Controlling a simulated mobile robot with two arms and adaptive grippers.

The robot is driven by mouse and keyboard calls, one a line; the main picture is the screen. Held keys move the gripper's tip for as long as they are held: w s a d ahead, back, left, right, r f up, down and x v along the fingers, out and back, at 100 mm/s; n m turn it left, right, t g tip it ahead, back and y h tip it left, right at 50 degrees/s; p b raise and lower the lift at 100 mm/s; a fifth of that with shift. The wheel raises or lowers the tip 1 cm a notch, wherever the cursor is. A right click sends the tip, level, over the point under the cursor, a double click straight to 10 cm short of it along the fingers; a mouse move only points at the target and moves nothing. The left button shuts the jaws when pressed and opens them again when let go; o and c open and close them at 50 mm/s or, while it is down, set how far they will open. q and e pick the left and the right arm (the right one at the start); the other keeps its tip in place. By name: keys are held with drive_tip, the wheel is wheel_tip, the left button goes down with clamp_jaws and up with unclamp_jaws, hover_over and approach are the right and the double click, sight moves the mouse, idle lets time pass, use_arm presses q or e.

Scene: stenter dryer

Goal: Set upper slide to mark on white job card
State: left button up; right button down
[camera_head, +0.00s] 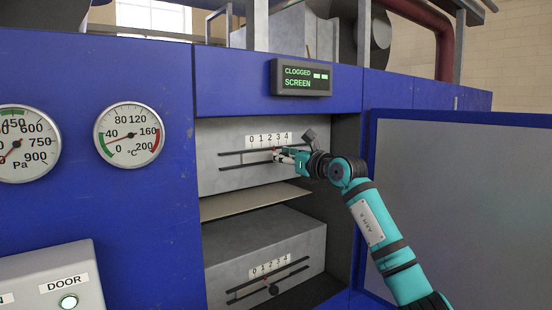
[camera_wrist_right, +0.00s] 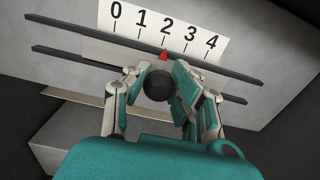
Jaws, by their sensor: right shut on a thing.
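The upper slide has a white scale (camera_head: 268,139) marked 0 to 4 above two dark rails on a grey panel. In the right wrist view its round black knob (camera_wrist_right: 159,86) sits between the fingers of my right gripper (camera_wrist_right: 160,88). The red pointer (camera_wrist_right: 163,55) stands at the 2 mark of the scale (camera_wrist_right: 165,32). In the head view my right gripper (camera_head: 280,154) is shut on the knob and hides it. My left gripper is not in view. No white job card is in view.
A lower slide has its own scale (camera_head: 270,267) and black knob (camera_head: 273,290). A shelf plate (camera_head: 255,201) juts out below the upper slide. An open blue-framed door (camera_head: 465,205) stands to the right. A display (camera_head: 301,78) reads CLOGGED SCREEN.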

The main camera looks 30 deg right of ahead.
drive_tip(key=c, duration=1)
unclamp_jaws()
drive_tip(key=shift+s+a, duration=0.1)
drive_tip(key=shift+a, duration=0.1)
drive_tip(key=s+d, duration=0.1)
drive_tip(key=s, duration=1.1)
drive_tip(key=shift+d, duration=0.35)
drive_tip(key=shift+w, duration=0.1)
